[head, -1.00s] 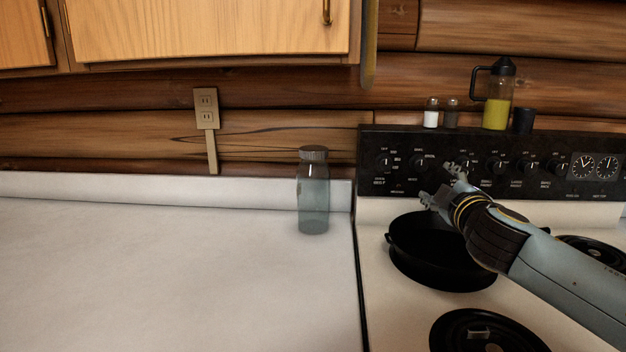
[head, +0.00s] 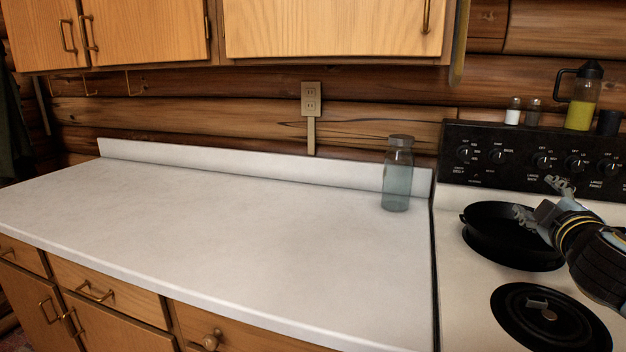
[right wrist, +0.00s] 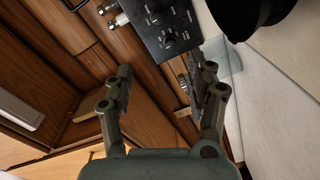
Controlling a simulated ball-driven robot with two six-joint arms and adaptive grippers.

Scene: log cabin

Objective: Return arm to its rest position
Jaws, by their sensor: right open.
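My right gripper (head: 541,200) is over the stove at the right edge of the head view, above and in front of the black pan (head: 487,236). In the right wrist view its two fingers (right wrist: 160,90) stand apart with nothing between them. The glass jar (head: 397,176) stands upright on the white counter, left of the stove and apart from the gripper. It shows partly behind a finger in the right wrist view (right wrist: 226,56). My left gripper is not in view.
The white counter (head: 220,220) is bare apart from the jar. A front burner (head: 548,322) holds a small object. Shakers and an oil bottle (head: 580,112) stand on the stove's back panel (head: 520,160). Wooden cabinets (head: 330,28) hang above the counter.

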